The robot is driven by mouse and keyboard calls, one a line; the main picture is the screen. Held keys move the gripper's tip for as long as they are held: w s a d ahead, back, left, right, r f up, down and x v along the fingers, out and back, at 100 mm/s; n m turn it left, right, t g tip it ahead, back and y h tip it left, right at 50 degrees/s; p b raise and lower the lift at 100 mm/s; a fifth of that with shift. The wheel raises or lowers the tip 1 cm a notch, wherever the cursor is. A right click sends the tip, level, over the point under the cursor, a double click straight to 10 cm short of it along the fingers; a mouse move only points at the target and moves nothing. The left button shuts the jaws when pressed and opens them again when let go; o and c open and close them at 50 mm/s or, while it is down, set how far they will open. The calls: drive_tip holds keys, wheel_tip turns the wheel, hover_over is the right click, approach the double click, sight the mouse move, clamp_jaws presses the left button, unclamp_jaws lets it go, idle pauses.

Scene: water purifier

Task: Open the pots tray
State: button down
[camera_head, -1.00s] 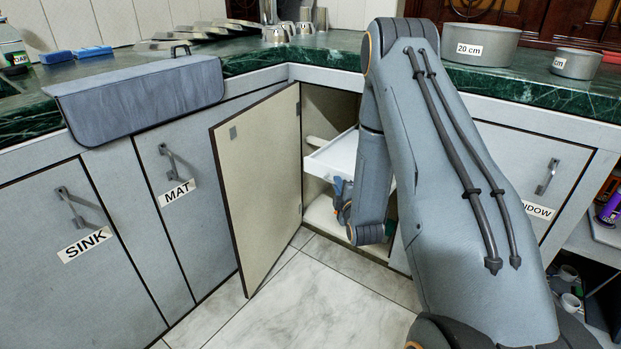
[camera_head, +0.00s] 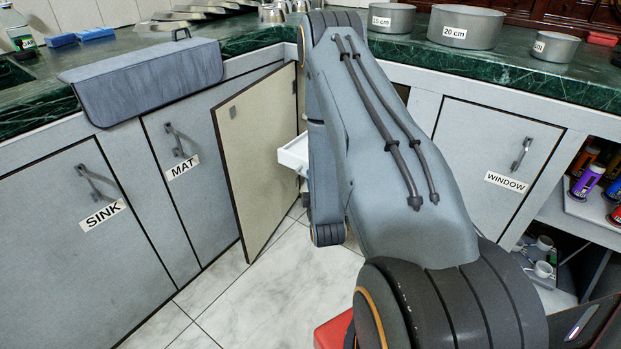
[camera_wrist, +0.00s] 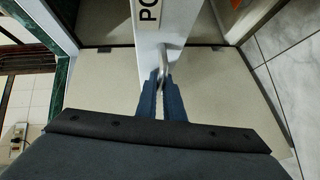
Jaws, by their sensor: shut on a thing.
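The white pots tray (camera_head: 293,155) juts out of the corner cabinet past the open door's edge in the head view; my arm hides most of it. In the wrist view its white front (camera_wrist: 176,28) runs up the picture, with a cut-off label starting "PO" (camera_wrist: 149,12). A grey metal handle (camera_wrist: 164,60) sticks out from that front. My gripper (camera_wrist: 161,88) has its blue fingers closed around this handle. In the head view the gripper is hidden behind my arm.
The beige cabinet door (camera_head: 262,160) stands wide open left of the tray. SINK (camera_head: 65,240) and MAT (camera_head: 190,185) doors are shut. A grey mat (camera_head: 145,80) hangs over the counter edge. Tiled floor (camera_head: 270,300) before the cabinet is clear.

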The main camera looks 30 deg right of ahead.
drive_tip(key=c, duration=2.2)
unclamp_jaws()
drive_tip(key=shift+w, duration=0.1)
drive_tip(key=p+v, duration=0.2)
drive_tip(key=v, duration=0.6)
drive_tip(key=shift+w, duration=0.1)
